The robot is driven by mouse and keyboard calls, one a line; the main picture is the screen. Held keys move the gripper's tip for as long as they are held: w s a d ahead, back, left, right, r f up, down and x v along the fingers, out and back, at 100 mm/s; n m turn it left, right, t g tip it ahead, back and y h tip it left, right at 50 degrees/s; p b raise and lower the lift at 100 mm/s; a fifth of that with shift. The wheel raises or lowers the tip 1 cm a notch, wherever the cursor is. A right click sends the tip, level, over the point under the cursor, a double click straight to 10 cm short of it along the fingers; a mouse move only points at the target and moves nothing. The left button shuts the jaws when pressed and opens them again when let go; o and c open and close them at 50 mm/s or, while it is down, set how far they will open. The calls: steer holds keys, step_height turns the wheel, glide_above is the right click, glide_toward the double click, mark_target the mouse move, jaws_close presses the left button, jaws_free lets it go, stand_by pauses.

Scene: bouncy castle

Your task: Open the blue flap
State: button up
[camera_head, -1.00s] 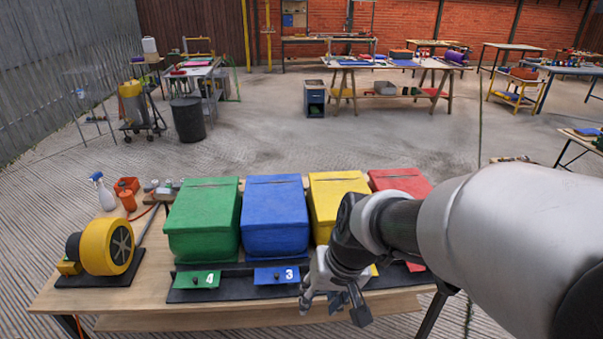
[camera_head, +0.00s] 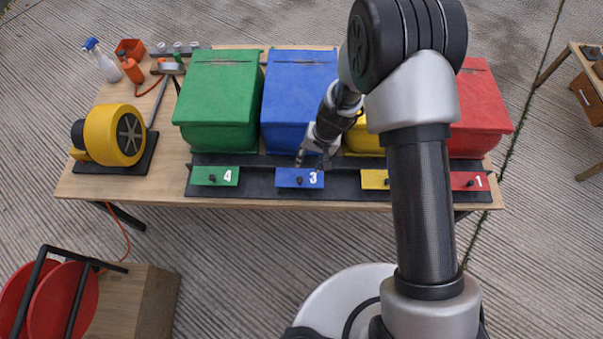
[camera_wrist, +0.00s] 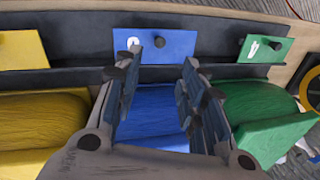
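The blue flap (camera_head: 299,178) is a small plate marked 3 with a dark knob, on the black strip in front of the blue box (camera_head: 298,95). It looks shut. In the wrist view the blue flap (camera_wrist: 157,43) with its knob (camera_wrist: 159,42) shows beyond my fingers. My gripper (camera_head: 313,163) is just behind and above the flap, in front of the blue box. In the wrist view my gripper (camera_wrist: 165,70) is open and empty, its two fingers apart on either side of the flap's middle. I see no clear contact with the knob.
A green flap (camera_head: 215,176) marked 4 is to the left. A yellow flap (camera_head: 375,179) and a red flap (camera_head: 469,181) are to the right. Green (camera_head: 220,100) and red (camera_head: 482,105) boxes stand behind. A yellow blower (camera_head: 115,135) sits at the table's left.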

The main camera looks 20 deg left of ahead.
mark_target(300, 179)
steer(key=b+x, duration=0.3)
steer(key=x, duration=1)
steer(key=shift+w+f+b, duration=0.1)
steer(key=shift+f+b, duration=0.2)
steer(key=shift+f, duration=0.1)
steer(key=shift+c, duration=0.2)
jaws_close()
